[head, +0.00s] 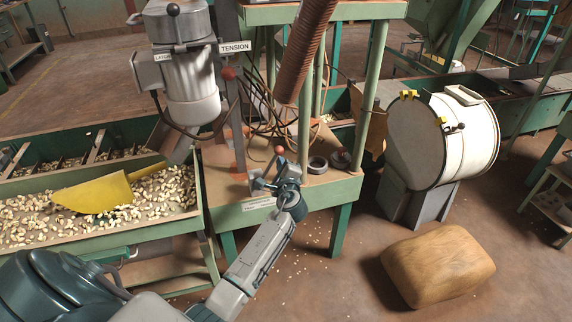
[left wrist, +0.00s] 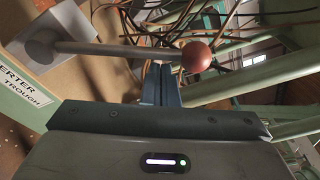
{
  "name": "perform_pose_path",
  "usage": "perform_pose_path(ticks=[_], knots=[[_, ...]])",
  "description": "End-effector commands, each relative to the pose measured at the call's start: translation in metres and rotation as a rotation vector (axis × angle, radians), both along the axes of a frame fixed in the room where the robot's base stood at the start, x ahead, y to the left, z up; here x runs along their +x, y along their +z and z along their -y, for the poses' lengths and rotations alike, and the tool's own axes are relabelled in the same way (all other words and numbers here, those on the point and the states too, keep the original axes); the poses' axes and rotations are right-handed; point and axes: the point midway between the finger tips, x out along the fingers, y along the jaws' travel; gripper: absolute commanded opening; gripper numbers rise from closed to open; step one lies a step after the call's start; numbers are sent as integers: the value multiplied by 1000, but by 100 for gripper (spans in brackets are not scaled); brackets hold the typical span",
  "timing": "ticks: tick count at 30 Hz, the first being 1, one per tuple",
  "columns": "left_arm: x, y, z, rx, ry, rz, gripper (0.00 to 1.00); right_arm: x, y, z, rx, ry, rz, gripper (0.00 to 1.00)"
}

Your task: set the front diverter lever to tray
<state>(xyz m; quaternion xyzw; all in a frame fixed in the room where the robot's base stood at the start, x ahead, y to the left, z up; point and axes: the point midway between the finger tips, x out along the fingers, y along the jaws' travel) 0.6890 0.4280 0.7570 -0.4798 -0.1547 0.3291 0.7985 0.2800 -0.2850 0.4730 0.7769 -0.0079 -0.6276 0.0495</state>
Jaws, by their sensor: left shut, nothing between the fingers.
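The front diverter lever shows in the left wrist view as a grey rod ending in a red-brown ball (left wrist: 196,57), running from a grey base (left wrist: 48,40) at upper left. In the head view its ball (head: 279,150) stands just above my left gripper (head: 272,182). The gripper is shut and empty; its fingers show in the left wrist view (left wrist: 160,84), close to the rod near the ball. I cannot tell whether they touch. A diverter label (left wrist: 28,82) with the word TROUGH is partly cut off; it also shows on the green stand's edge (head: 259,204). My right gripper is out of view.
A grey motor housing (head: 192,95) and a red-balled lever (head: 228,73) by the TENSION label stand behind left. Cables (head: 290,112) hang behind the gripper. A nut trough with a yellow scoop (head: 95,193) is at left. A sack (head: 437,266) lies on the floor at right.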

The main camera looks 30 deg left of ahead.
Motion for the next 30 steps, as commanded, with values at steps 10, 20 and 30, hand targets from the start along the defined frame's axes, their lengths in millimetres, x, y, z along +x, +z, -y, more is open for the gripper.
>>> perform_pose_path(ticks=[10, 20, 30], knots=[[-2, 0, -1, 0, 0, -1, 0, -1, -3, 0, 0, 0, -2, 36], [-5, 3, -3, -29, 0, 34, 0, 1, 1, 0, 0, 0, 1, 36], [-9, 7, -7, -63, 1, 75, 0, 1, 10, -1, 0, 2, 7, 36]])
